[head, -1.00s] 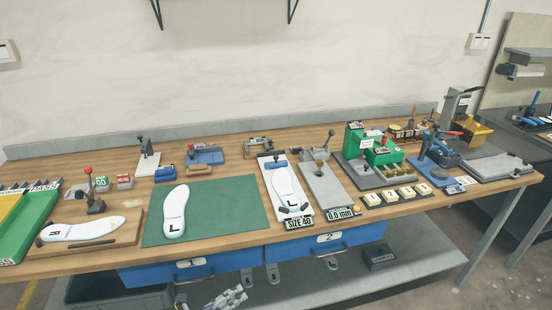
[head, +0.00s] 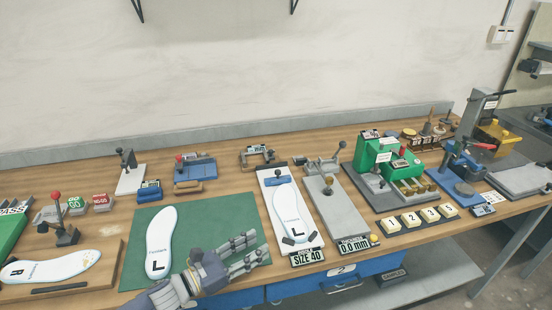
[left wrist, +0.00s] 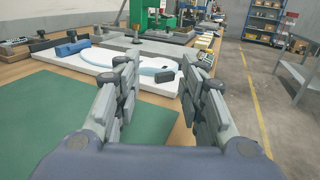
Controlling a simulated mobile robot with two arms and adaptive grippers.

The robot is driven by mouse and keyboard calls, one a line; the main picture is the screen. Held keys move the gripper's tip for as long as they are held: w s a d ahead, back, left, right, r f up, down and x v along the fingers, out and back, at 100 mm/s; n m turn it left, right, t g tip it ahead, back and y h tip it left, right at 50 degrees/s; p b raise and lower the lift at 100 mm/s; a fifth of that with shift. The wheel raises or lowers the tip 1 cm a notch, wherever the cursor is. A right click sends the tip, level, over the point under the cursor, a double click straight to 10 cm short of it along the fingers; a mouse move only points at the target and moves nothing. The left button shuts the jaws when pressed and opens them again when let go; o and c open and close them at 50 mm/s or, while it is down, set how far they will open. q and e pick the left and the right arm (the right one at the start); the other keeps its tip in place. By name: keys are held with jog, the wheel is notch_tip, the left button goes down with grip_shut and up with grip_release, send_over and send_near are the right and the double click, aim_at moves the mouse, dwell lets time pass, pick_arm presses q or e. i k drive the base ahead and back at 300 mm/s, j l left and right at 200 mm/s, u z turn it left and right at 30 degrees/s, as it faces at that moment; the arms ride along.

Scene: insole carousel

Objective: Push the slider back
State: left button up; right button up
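The white sizing board (head: 266,203) marked SIZE 40 holds a white insole (head: 289,212) marked L. A blue block (head: 278,181), which looks like its slider, sits near the board's far end, close to the insole's toe; I cannot tell if they touch. Dark pads stand at the heel end. My left gripper (head: 262,247) is open and empty, low over the near edge of the green mat, left of the board's near end. In the left wrist view its fingers (left wrist: 168,66) are spread, with the board beyond them. My right gripper is not in view.
Another L insole (head: 161,240) lies on the green mat (head: 211,220). A grey gauge (head: 334,207) with a 0.0 mm display stands right of the board. A red-knobbed lever (head: 57,210) is at left. Blue drawers (head: 238,299) are under the bench's front edge.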

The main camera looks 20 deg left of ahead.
aim_at(278, 181)
jog(key=i+j, duration=0.25)
jog(key=i, duration=0.15)
jog(key=i+j, duration=0.25)
jog(key=i, duration=0.1)
